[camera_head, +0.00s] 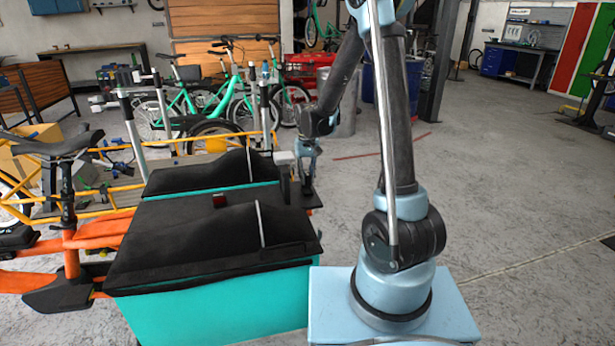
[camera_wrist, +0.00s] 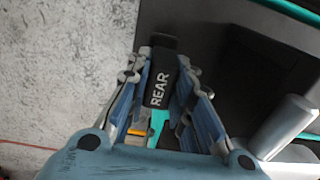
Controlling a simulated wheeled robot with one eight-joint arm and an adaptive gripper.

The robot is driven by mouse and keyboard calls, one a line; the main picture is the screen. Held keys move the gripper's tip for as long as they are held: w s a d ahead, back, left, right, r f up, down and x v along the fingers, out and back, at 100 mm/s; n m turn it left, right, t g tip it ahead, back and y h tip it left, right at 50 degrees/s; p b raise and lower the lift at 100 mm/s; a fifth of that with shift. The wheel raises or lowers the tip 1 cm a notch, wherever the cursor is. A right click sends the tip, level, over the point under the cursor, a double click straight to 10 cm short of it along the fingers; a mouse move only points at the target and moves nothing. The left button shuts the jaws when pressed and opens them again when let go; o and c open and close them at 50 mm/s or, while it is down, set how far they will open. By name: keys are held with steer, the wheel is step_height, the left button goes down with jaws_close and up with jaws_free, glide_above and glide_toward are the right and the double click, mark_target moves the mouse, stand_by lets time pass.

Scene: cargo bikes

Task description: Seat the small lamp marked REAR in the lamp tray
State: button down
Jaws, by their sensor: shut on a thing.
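My gripper (camera_wrist: 160,80) is shut on the small black lamp (camera_wrist: 160,92), whose white REAR lettering faces the wrist camera. The lamp sits between the two blue-grey fingers. In the head view my gripper (camera_head: 308,168) points down at the right end of the teal cargo box, and the lamp cannot be made out there. In the wrist view a dark block (camera_wrist: 250,72) lies just right of the lamp on a dark surface. I cannot tell whether this is the lamp tray. I cannot tell whether the lamp touches anything below.
The teal cargo box (camera_head: 215,305) has black covers and a small red object (camera_head: 219,201) on top. A grey cylinder (camera_wrist: 285,125) stands close to my gripper's right side in the wrist view. Green bikes (camera_head: 235,95) stand behind.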

mark_target(307, 182)
steer(key=shift+f, duration=1.6)
steer(key=c, duration=1.3)
jaws_free()
steer(key=shift+c, duration=0.2)
steer(key=shift+r, duration=0.1)
